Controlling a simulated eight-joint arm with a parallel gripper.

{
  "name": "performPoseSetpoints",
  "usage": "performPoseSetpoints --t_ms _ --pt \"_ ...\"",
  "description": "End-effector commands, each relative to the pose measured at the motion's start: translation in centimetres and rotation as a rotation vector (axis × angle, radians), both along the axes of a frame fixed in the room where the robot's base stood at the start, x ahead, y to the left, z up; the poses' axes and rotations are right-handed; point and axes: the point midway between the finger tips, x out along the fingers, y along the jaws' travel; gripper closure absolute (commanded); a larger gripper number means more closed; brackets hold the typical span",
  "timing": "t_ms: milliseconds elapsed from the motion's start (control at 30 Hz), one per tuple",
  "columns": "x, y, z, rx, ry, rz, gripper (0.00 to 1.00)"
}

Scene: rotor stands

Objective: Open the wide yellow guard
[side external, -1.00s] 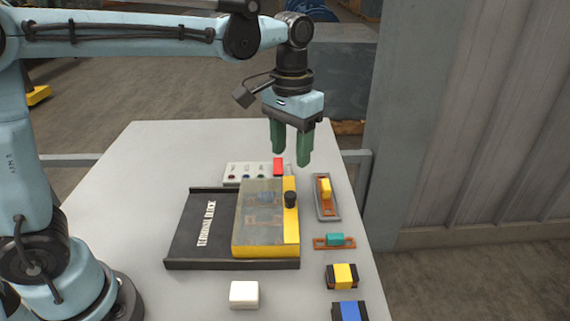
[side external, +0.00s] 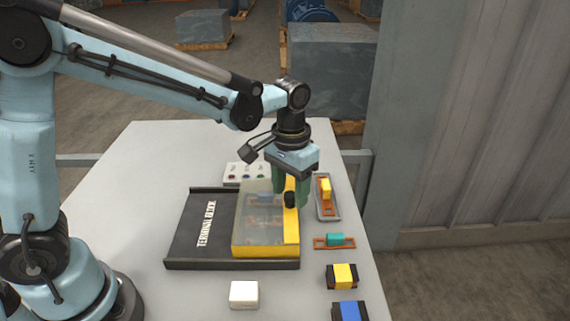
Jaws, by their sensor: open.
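The wide yellow guard (side external: 262,250) is a box with a yellow frame and a see-through top, lying closed over the right part of the black terminal block base (side external: 203,252). A black knob (side external: 290,199) stands on the yellow strip along its right side. My gripper (side external: 291,200) points down at this knob, with its green fingers open. The fingers are low, around or just behind the knob. I cannot tell whether they touch it. Blurred parts show through the guard's clear top.
A grey tray with a yellow and orange part (side external: 326,192) and a teal part on an orange strip (side external: 335,240) lie right of the guard. A yellow-black block (side external: 342,276), a blue-black block (side external: 349,311) and a white block (side external: 244,294) lie in front. A panel with buttons (side external: 240,172) is behind.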

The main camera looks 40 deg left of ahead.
Motion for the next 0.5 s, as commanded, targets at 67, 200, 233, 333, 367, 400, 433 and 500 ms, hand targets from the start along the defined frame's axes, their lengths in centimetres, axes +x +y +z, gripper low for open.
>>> performPoseSetpoints --t_ms 67,200,233,333,367,400,433,500 --pt "0.0 0.0 0.01 0.0 0.0 0.0 0.48" --pt "0.0 0.0 0.02 0.0 0.0 0.0 0.69" --pt "0.0 0.0 0.02 0.0 0.0 0.0 0.74" --pt "0.0 0.0 0.03 0.0 0.0 0.0 0.89" --pt "0.01 0.0 0.03 0.0 0.0 0.0 0.94" --pt "0.0 0.0 0.03 0.0 0.0 0.0 1.0" --pt "0.0 0.0 0.03 0.0 0.0 0.0 1.0" --pt "0.01 -0.01 0.04 0.0 0.0 0.0 1.0"
